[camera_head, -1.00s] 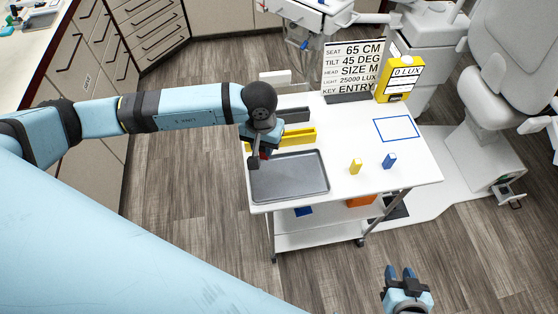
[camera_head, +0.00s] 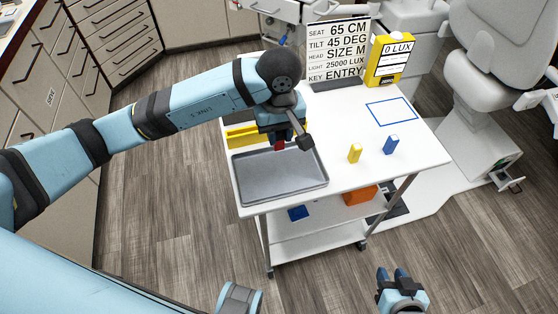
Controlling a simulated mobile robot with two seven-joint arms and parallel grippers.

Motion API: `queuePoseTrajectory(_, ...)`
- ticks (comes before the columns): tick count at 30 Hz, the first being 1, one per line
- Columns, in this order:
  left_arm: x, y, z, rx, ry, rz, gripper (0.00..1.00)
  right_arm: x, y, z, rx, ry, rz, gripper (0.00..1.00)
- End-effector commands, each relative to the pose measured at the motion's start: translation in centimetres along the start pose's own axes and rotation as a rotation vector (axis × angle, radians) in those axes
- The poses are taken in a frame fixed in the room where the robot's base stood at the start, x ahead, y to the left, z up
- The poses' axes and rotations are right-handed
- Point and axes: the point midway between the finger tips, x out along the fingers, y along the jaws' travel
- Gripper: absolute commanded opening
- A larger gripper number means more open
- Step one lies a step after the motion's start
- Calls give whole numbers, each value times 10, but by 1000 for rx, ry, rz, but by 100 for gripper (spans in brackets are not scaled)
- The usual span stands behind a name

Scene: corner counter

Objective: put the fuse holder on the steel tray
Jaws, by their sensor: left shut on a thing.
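My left gripper (camera_head: 281,137) points down over the back edge of the steel tray (camera_head: 262,186). It is shut on a small red block (camera_head: 279,145), which may be the fuse holder; my gripper hides most of it. The grey, low-rimmed tray lies at the front left of the white cart top and is empty where I can see it. I cannot tell whether the block is clear of the tray. My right gripper (camera_head: 394,273) is open and empty, low in the view, in front of the cart.
A yellow block (camera_head: 355,153) and a blue block (camera_head: 391,145) stand right of the tray. A yellow bin (camera_head: 243,136) is behind it. A sign (camera_head: 337,48) and a yellow box (camera_head: 389,60) stand at the back. A blue outlined rectangle (camera_head: 391,113) is bare.

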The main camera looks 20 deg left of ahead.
Motion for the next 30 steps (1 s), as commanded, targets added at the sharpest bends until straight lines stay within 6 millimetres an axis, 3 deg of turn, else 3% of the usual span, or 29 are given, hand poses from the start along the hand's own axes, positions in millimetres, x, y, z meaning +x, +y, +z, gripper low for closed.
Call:
queuePoseTrajectory(3, 32, 0, 1, -2, -5, -3, 2, -1, -1, 2, 1, -2, 0, 36)
queuePoseTrajectory(6, 49, 0, 1, 0, -3, -2, 2, -2, -1, 4, 1, -6, 0, 36)
queuePoseTrajectory(14, 70, 0, 0, 0, -1, 0, 2, -2, 0, 7, -2, -11, -1, 36)
queuePoseTrajectory(21, 103, 0, 0, 0, -1, -1, 2, -2, 2, 6, -9, -11, -1, 36)
queuePoseTrajectory(30, 106, 0, 0, 1, 1, 1, 2, 0, 2, 4, -9, -6, 0, 36)
